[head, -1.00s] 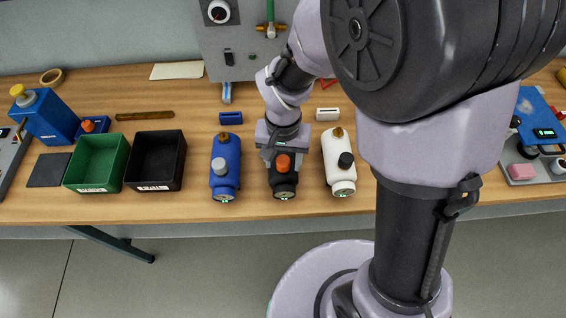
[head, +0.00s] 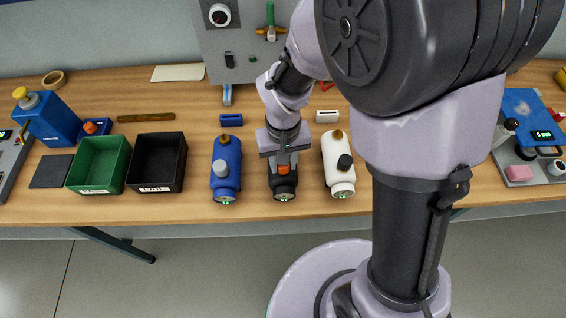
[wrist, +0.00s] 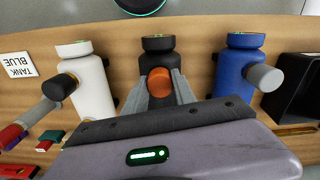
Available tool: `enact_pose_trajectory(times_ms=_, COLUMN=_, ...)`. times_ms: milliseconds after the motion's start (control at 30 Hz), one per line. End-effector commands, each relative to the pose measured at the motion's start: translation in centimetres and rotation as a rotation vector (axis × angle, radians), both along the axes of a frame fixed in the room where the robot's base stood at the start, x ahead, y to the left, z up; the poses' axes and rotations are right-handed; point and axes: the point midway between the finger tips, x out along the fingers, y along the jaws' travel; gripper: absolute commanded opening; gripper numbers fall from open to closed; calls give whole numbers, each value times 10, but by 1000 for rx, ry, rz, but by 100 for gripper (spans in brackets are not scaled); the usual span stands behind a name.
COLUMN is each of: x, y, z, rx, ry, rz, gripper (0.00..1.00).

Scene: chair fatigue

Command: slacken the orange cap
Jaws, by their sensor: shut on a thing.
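The orange cap (wrist: 160,81) sits on the side of the black tank (wrist: 157,57), which lies on the bench between the blue tank and the white tank. In the head view the cap (head: 284,169) is partly covered by my gripper. My gripper (wrist: 161,84) is shut on the orange cap, one finger on each side of it. The black tank (head: 283,190) shows below the gripper in the head view, its round gauge end towards the bench's front edge. The tank's far end is hidden by my arm.
The blue tank (head: 226,165) with a grey cap is close on the left. The white tank (head: 337,160) with a black cap is close on the right. A green bin (head: 91,187) and a black bin (head: 154,188) stand further left. A panel (head: 242,62) rises behind.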

Motion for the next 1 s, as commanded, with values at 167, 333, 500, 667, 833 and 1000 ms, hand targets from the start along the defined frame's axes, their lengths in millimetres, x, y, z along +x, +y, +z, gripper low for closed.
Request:
enact_pose_trajectory(times_ms=167, x=-1, y=0, z=2, rx=-1, ry=4, rz=200, gripper=0)
enact_pose_trajectory(times_ms=333, x=-1, y=0, z=0, rx=-1, ry=2, rz=351, gripper=0)
enact_pose_trajectory(times_ms=500, x=0, y=0, z=0, rx=-1, ry=2, rz=350, gripper=0)
enact_pose_trajectory(times_ms=667, x=-1, y=0, z=2, rx=-1, ry=4, rz=526, gripper=0)
enact_pose_trajectory(times_ms=833, x=-1, y=0, z=0, rx=0, ry=3, rz=696, gripper=0)
enact_pose_trajectory(times_ms=1000, x=-1, y=0, z=-1, rx=0, ry=2, rz=699, gripper=0)
